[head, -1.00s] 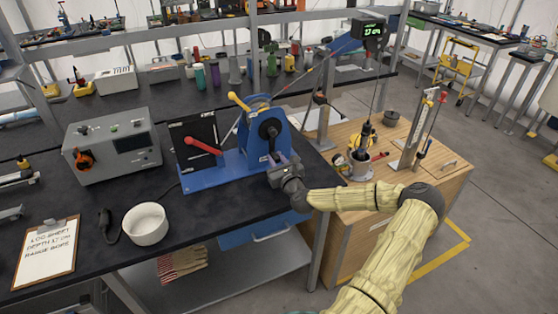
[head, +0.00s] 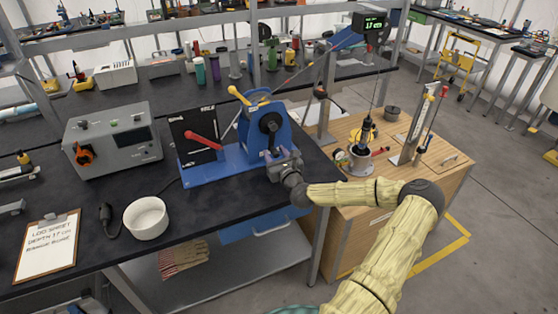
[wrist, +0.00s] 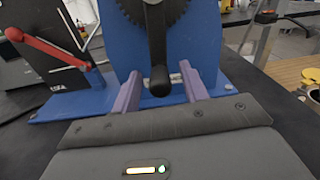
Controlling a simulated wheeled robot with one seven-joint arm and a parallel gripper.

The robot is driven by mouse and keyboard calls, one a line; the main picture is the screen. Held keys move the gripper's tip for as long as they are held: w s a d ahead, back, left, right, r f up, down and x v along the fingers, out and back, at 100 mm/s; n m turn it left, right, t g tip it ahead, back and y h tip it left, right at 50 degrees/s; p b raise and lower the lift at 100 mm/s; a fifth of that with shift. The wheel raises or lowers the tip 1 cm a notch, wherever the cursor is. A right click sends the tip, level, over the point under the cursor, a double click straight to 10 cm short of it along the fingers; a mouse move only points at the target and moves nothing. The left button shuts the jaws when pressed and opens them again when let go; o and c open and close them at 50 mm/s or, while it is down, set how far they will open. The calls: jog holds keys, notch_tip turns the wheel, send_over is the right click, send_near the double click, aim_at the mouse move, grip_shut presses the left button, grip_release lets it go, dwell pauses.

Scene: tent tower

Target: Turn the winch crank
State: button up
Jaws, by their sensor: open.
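The winch (head: 270,105) has a blue frame on a blue base plate, with a dark toothed wheel and a black crank arm on its near side. In the wrist view the crank (wrist: 158,50) hangs down and its black rounded handle (wrist: 160,80) points toward me. My gripper (wrist: 160,86) is open, with one purple finger on each side of the handle and gaps between. In the head view my gripper (head: 276,157) is low at the winch's near side. Contact with the handle cannot be told.
A red lever (head: 203,141) on a black panel stands left of the winch. A grey control box (head: 112,140) and white bowl (head: 146,218) are farther left. A wooden cabinet (head: 385,210) with instruments is at the right. A small green display (head: 370,23) hangs above.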

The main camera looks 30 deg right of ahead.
jog(key=s+a+b, duration=0.2)
jog(key=s+a, duration=0.1)
jog(key=s, duration=1.4)
jog(key=shift+b, duration=0.3)
